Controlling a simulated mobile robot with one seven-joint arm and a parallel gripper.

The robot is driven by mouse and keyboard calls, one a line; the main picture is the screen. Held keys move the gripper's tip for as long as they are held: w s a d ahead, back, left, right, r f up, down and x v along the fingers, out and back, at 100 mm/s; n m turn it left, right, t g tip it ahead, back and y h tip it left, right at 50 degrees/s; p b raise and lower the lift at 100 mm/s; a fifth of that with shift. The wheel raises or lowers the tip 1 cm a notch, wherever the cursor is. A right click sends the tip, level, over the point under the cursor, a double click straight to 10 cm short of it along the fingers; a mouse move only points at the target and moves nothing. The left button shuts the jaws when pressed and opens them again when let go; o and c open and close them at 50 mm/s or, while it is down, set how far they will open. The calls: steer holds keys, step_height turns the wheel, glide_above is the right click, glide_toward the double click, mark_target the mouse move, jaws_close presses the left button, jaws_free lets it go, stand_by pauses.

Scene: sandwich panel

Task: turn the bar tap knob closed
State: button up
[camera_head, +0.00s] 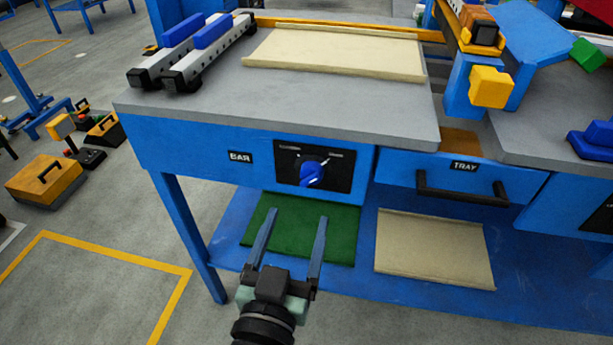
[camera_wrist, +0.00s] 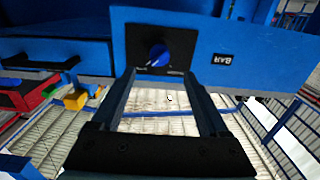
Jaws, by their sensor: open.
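The bar tap knob is a blue round knob (camera_head: 312,174) on a black plate (camera_head: 340,172) in the blue front of the bench, right of the BAR label (camera_head: 241,157). A pale streak shows on the knob, but its exact setting is too small to read. In the wrist view the knob (camera_wrist: 159,55) sits just beyond and between the fingertips. My gripper (camera_head: 296,217) is open and empty, with its two long fingers pointing toward the panel. It is in front of and below the knob, apart from it. The open fingers also show in the wrist view (camera_wrist: 160,74).
A drawer marked TRAY, with a black handle (camera_head: 462,197), sticks out to the right. A green mat (camera_head: 340,243) and a beige tray (camera_head: 435,285) lie on the lower shelf. The space before the knob looks clear.

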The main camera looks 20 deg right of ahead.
mark_target(309, 184)
steer(key=x, duration=0.9)
jaws_close()
